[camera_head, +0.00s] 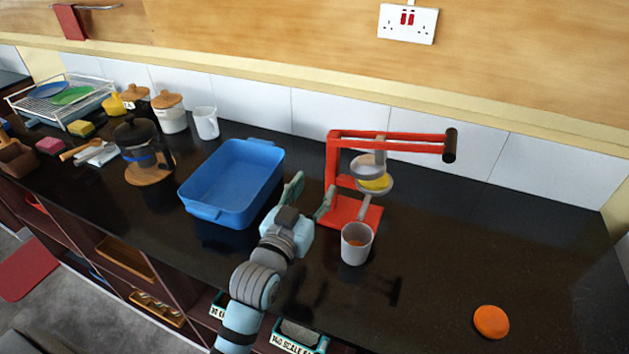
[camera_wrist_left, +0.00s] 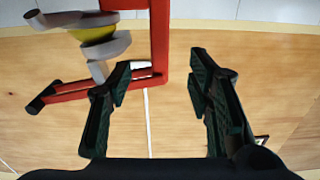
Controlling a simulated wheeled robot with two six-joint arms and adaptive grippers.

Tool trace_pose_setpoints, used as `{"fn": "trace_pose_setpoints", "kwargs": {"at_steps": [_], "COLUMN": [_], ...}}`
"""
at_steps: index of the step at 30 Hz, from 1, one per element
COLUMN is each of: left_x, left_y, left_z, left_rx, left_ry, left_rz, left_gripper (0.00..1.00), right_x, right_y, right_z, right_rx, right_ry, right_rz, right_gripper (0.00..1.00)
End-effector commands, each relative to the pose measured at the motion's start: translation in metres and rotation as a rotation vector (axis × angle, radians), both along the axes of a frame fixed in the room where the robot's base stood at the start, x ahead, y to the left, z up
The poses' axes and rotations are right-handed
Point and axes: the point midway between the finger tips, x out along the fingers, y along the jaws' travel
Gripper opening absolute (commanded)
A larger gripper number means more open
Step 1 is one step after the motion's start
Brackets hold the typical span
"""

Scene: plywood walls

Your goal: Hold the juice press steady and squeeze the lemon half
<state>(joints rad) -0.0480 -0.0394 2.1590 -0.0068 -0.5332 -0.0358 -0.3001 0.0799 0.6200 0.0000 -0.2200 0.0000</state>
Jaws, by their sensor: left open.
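The red juice press (camera_head: 332,165) stands upright on the dark counter. Its lever runs to the right and ends in a dark handle (camera_head: 450,144). The yellow lemon half (camera_head: 375,183) sits in the press's pale lower cup, under the raised upper cup; it also shows in the left wrist view (camera_wrist_left: 95,35). My left gripper (camera_head: 308,194) is open and empty, just left of the press frame. In the left wrist view the red post (camera_wrist_left: 160,40) lies between the open fingers (camera_wrist_left: 160,80), seemingly beyond their tips. My right gripper is not in view.
A pale cup (camera_head: 357,256) with orange contents stands in front of the press base. A blue tub (camera_head: 225,212) is left of my gripper.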

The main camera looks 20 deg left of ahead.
Motion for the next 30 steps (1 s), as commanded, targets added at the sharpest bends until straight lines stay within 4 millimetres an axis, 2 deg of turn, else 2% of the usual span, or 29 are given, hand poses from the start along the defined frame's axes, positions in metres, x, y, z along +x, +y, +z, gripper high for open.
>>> {"fn": "trace_pose_setpoints", "kwargs": {"at_steps": [2, 5, 12, 16, 20, 26, 27, 30], "left_x": [0.005, 0.022, 0.083, 0.106, 0.116, 0.117, 0.117, 0.117], "left_y": [0.000, 0.000, 0.001, 0.001, 0.001, 0.001, 0.001, 0.001], "left_z": [-0.004, -0.002, -0.002, -0.003, -0.002, -0.003, -0.003, -0.003], "left_rx": [-0.006, -0.005, -0.002, -0.002, -0.002, -0.002, -0.002, -0.002], "left_ry": [0.008, 0.005, 0.006, 0.007, 0.006, 0.006, 0.006, 0.006], "left_rz": [0.001, 0.001, 0.001, 0.001, 0.000, 0.000, 0.000, 0.000], "left_gripper": [0.47, 0.47, 0.47, 0.47, 0.47, 0.47, 0.45, 0.29], "right_x": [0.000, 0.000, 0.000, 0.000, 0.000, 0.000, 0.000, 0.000], "right_y": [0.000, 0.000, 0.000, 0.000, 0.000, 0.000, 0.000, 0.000], "right_z": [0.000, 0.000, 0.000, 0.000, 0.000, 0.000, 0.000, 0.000], "right_rx": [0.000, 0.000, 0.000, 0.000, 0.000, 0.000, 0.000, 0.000], "right_ry": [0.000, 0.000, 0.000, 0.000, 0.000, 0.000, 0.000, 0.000], "right_rz": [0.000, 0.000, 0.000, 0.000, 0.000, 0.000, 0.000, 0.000], "right_gripper": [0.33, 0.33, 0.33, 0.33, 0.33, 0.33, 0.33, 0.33]}}
